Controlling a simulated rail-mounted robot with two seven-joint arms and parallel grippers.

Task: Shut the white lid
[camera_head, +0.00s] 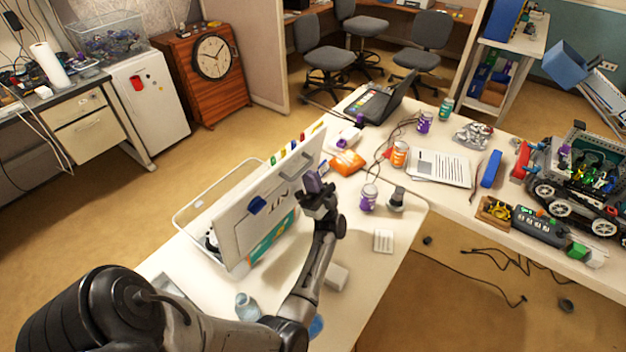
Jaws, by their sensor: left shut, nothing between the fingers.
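The white lid (252,205) stands up steeply, open, along the right side of a clear white-rimmed bin (184,207) on the white table. The lid has a handle, dark lettering, a blue patch and a green-orange sticker. My left gripper (312,181) is shut and empty, with purple fingertips, just right of the lid's upper right part. I cannot tell whether it touches the lid. The lid hides much of the bin's inside. My right gripper is not in view.
An orange object (347,163) lies behind my gripper. A purple-labelled jar (368,198) stands to its right, and a blue bottle (247,307) stands near the front. A laptop (383,103) and wheeled robot (580,185) are farther off.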

